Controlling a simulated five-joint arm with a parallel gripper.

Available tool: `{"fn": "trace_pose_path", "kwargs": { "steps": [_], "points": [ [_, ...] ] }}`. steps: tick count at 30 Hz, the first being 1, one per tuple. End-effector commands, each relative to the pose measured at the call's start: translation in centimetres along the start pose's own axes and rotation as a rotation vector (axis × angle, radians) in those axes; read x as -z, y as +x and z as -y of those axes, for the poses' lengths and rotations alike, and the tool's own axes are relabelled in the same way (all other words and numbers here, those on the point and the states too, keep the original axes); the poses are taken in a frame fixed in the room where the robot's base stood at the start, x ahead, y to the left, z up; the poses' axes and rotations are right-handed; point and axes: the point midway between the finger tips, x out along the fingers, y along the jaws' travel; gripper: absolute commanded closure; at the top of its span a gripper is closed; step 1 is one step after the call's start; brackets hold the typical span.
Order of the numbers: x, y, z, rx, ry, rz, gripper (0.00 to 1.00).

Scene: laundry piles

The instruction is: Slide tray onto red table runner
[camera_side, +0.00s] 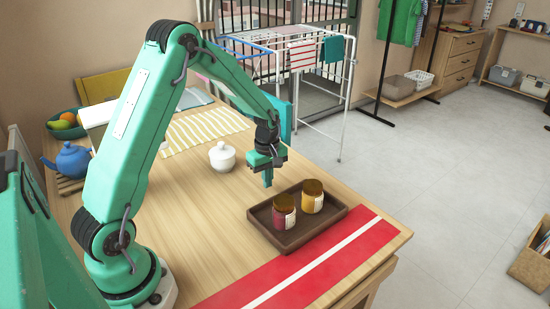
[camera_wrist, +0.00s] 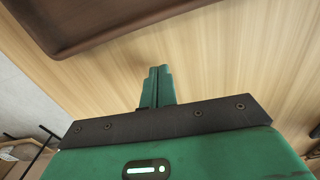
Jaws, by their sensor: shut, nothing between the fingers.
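The brown tray (camera_side: 331,218) lies on the wooden table and carries two jars, one dark red (camera_side: 284,212) and one yellow (camera_side: 312,197). Its front right side is at the edge of the red table runner (camera_side: 345,264), which has a white stripe; I cannot tell whether it overlaps the runner. My gripper (camera_side: 267,182) is shut and empty, just behind the tray's back left side, pointing down. In the wrist view, my shut fingers (camera_wrist: 157,85) are over bare wood, and the tray's edge (camera_wrist: 110,30) shows at the top, apart from them.
A white lidded pot (camera_side: 222,157) stands on the table to the left of my gripper. A striped yellow cloth (camera_side: 203,128), a blue teapot (camera_side: 70,160) and a fruit bowl (camera_side: 64,124) are farther back. The wood left of the tray is clear.

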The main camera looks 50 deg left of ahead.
Motion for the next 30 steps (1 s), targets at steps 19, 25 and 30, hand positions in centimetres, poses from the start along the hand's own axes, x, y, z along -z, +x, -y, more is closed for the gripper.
{"fn": "trace_pose_path", "kwargs": {
  "steps": [19, 25, 30],
  "points": [
    [-4.0, 0.6, 0.0, 0.000, 0.000, 0.000, 1.00],
    [-4.0, 0.6, 0.0, 0.000, 0.000, 0.000, 1.00],
    [-4.9, 0.6, 0.0, 0.000, 0.003, 0.000, 1.00]
  ]
}}
